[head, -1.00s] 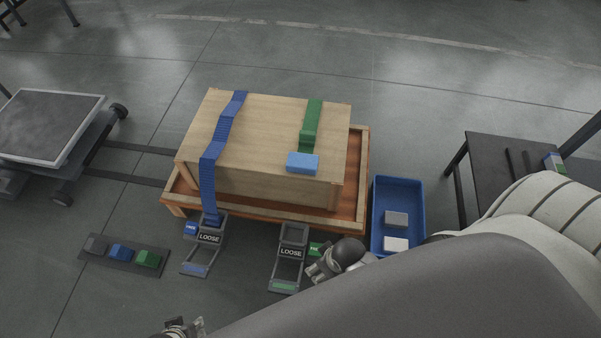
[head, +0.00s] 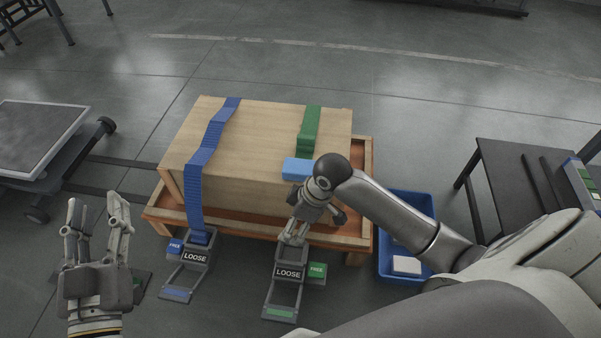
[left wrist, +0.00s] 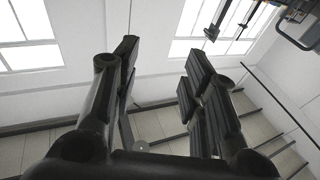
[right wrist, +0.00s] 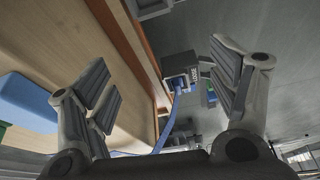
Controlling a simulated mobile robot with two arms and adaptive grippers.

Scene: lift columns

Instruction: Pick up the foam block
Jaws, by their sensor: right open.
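The light blue block (head: 298,168), which I take for the foam block, lies on the front right edge of the wooden crate (head: 250,135), by the green strap. It also shows at the left edge of the right wrist view (right wrist: 28,104). My right gripper (head: 292,236) is just in front of the crate, below the block, pointing down at the green strap's buckle. Its fingers (right wrist: 162,75) are apart with nothing held between them; the block is outside them. My left gripper (head: 97,215) is open and empty at the left, away from the crate; its spread fingers show in the left wrist view (left wrist: 165,60).
The crate sits on an orange-brown pallet (head: 162,214). Blue (head: 205,160) and green (head: 310,130) straps cross it, their buckles marked LOOSE. A blue bin (head: 425,203) holding a white block (head: 406,265) is right, partly behind my right arm. A dark table (head: 510,160) stands beyond.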

